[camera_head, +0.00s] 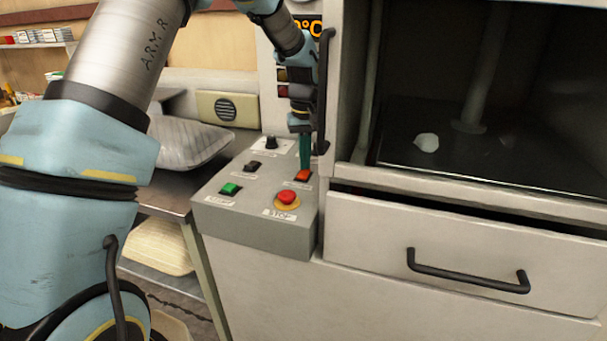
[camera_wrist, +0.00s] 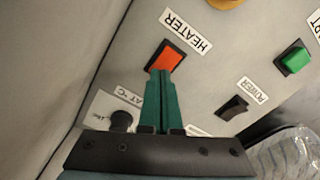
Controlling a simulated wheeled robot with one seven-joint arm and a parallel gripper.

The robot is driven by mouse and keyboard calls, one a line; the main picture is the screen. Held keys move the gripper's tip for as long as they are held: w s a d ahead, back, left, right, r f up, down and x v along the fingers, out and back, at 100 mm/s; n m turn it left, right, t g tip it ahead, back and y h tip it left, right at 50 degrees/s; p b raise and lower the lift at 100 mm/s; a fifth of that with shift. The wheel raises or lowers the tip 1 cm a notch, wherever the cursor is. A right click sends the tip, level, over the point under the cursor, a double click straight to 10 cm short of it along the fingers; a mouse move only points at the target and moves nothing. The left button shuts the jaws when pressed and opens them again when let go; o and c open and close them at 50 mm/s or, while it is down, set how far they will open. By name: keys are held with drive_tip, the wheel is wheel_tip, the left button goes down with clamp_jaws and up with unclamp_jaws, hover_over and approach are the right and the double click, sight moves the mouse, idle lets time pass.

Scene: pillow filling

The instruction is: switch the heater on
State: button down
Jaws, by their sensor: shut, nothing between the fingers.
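The heater switch (camera_wrist: 166,56) is an orange-red rocker in a black frame, with a HEATER label (camera_wrist: 186,30) beside it in the wrist view. In the head view the switch (camera_head: 303,176) sits on the sloped grey control panel (camera_head: 240,205). My gripper (camera_wrist: 160,74) has green fingers, shut together and empty. The fingertips are at the lower edge of the switch in the wrist view. In the head view my gripper (camera_head: 305,164) points down right at the switch. I cannot tell whether the tips touch it.
On the panel are a green START button (camera_head: 230,188), a black POWER switch (camera_head: 253,167), a dark knob (camera_head: 270,143) and a red STOP button (camera_head: 287,197). A cabinet with an open chamber and a drawer (camera_head: 465,235) stands right. A pillow (camera_head: 188,140) lies behind left.

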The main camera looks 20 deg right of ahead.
drive_tip(key=shift+f, duration=0.35)
drive_tip(key=shift+r+p, duration=2.6)
drive_tip(key=shift+r, duration=1)
drive_tip(key=shift+a, duration=0.1)
drive_tip(key=a+r, duration=0.3)
drive_tip(key=a, duration=1.8)
drive_tip(key=s+a, duration=0.5)
drive_tip(key=a, duration=0.2)
drive_tip(key=s+a+n+t, duration=0.1)
drive_tip(key=s+a, duration=0.5)
drive_tip(key=a, duration=0.2)
drive_tip(key=shift+a+f+t, duration=0.25)
drive_tip(key=shift+f+t, duration=0.05)
drive_tip(key=shift+f, duration=0.05)
